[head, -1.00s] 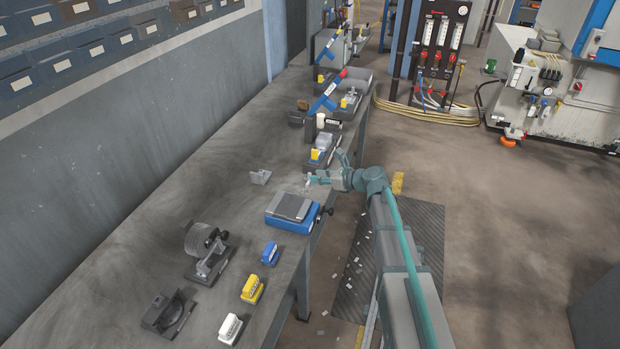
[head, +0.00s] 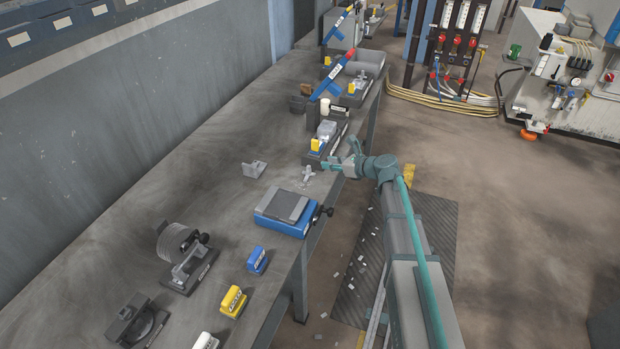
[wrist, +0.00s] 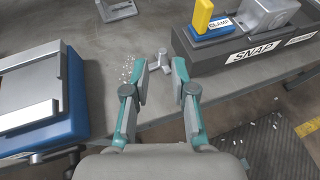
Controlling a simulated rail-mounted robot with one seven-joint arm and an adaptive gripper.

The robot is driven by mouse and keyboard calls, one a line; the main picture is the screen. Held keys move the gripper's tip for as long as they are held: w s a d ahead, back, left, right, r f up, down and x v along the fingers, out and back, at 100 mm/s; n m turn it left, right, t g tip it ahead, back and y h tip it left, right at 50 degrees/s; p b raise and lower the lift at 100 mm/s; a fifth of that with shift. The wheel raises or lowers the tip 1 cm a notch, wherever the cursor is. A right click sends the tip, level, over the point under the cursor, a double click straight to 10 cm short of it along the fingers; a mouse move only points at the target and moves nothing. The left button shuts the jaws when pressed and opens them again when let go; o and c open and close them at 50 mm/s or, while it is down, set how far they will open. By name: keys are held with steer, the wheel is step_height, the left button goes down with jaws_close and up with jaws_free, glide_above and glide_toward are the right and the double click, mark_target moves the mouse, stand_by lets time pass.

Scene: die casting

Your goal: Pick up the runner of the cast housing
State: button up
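A small grey metal piece with a short upright post, seemingly the runner (head: 308,174), lies on the bench near its right edge. In the wrist view, the runner (wrist: 161,61) lies beyond my fingertips, roughly between them. My gripper (wrist: 161,78) is open and empty, its two teal and grey fingers apart. In the head view, my gripper (head: 338,164) is just right of the runner, at the bench edge. A light grey casting, possibly the housing (wrist: 266,12), sits in the dark fixture labelled SNAP (wrist: 217,60); I cannot tell whether it is the cast housing.
A blue device with a grey top plate (head: 282,211) stands close to the runner. A grey bracket (head: 255,169) lies behind it. Small bright scraps (wrist: 128,70) lie beside the runner. Yellow (head: 233,301) and blue (head: 257,260) blocks stand nearer.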

mark_target(309, 166)
step_height(309, 166, down, 3)
steer(key=shift+w+f+b, duration=0.1)
steer(key=shift+f+b, duration=0.1)
steer(key=shift+b, duration=0.9)
steer(key=p+x, duration=0.1)
steer(key=x, duration=0.3)
steer(key=shift+w+a, duration=0.2)
steer(key=shift+w, duration=0.05)
steer(key=shift+p+x, duration=1.25)
steer(key=shift+x, duration=1.85)
steer(key=shift+f, duration=0.1)
jaws_close()
